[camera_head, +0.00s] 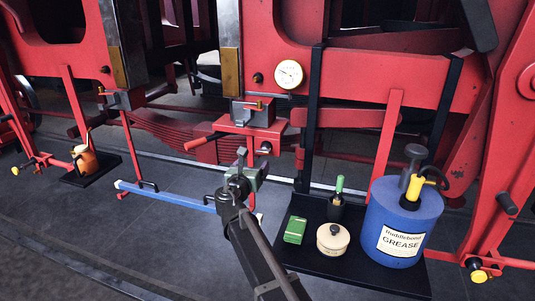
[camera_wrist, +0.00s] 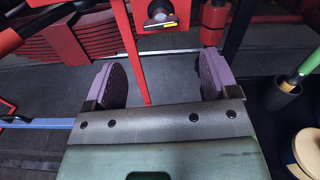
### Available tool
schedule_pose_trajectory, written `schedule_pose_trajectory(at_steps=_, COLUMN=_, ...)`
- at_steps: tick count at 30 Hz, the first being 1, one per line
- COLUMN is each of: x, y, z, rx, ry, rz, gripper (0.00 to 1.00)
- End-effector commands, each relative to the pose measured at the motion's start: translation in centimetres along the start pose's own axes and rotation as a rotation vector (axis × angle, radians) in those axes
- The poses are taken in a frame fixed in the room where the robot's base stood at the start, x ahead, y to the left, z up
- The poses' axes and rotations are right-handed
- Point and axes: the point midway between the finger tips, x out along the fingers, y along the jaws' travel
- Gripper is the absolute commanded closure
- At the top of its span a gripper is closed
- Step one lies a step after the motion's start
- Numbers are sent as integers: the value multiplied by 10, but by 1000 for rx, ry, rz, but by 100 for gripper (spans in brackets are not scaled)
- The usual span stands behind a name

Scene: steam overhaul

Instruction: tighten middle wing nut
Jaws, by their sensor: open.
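My gripper (camera_head: 241,160) is in the middle of the head view, in front of the red locomotive frame (camera_head: 345,85) and below a red bracket box (camera_head: 250,120). In the wrist view my gripper (camera_wrist: 162,82) has its two purple pads wide apart, with nothing between them but a thin red bar further back. Beyond the pads, a dark round fitting with a small yellow piece (camera_wrist: 160,12) sits on a red block at the top edge. A small fitting (camera_head: 265,147) shows low on the bracket in the head view. I cannot tell which fitting is the middle wing nut.
A black tray (camera_head: 315,262) at right holds a blue grease drum (camera_head: 402,225), a round tin (camera_head: 333,240), a green box (camera_head: 295,230) and a green-handled tool in a cup (camera_head: 337,200). A red lever (camera_head: 205,140) juts left from the bracket. A blue bar (camera_head: 165,195) lies at left.

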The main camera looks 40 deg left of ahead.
Motion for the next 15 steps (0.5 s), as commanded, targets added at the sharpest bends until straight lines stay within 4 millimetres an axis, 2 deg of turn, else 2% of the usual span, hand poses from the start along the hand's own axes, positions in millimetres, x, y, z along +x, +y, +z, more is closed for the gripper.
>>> schedule_pose_trajectory(at_steps=4, x=5, y=0, z=0, rx=1, ry=1, rz=-1, gripper=20)
schedule_pose_trajectory(at_steps=7, x=17, y=1, z=0, rx=3, ry=1, rz=-2, gripper=20)
schedule_pose_trajectory(at_steps=15, x=80, y=1, z=-1, rx=5, ry=2, rz=-3, gripper=20)
